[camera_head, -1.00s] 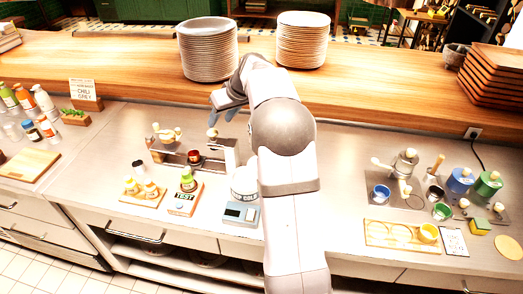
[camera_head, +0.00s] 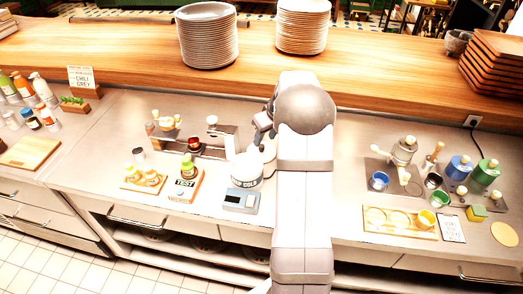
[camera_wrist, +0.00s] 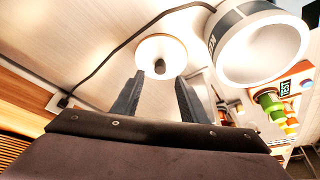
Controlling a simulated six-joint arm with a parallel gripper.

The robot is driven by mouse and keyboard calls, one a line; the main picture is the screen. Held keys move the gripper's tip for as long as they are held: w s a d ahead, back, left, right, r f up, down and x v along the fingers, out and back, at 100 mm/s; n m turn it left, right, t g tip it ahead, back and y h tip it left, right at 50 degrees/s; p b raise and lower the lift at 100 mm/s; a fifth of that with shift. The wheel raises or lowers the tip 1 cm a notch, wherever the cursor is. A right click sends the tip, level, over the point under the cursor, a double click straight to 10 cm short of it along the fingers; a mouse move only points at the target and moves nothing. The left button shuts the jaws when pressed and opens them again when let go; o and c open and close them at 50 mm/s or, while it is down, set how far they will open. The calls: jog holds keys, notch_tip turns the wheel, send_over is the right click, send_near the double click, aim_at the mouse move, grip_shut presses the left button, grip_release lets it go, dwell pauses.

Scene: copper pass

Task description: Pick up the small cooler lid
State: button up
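The small cooler lid (camera_wrist: 150,47) is a round cream disc with a dark knob, lying on the counter in the wrist view. In the head view a pale edge of it (camera_head: 269,151) seems to show beside my arm, which hides the rest. The open white cooler tub (camera_head: 246,170), with a dark band and "COLD" lettering, stands left of it; it also shows in the wrist view (camera_wrist: 262,48). My gripper (camera_wrist: 157,82) is open and empty, its two dark fingers pointing toward the lid, with the knob roughly between their tips. It also shows in the head view (camera_head: 264,124).
A blue-grey scale (camera_head: 241,200) sits in front of the tub. A rack (camera_head: 212,143) and the TEST block (camera_head: 184,187) are to the left. Right of my arm are a wooden tray (camera_head: 400,222) and several coloured cups. A dark cable (camera_wrist: 112,52) runs along the counter.

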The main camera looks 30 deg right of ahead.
aim_at(262, 146)
jog(key=shift+p+x, duration=1.5)
jog(key=shift+x, duration=1.05)
jog(key=shift+c, duration=0.3)
grip_shut()
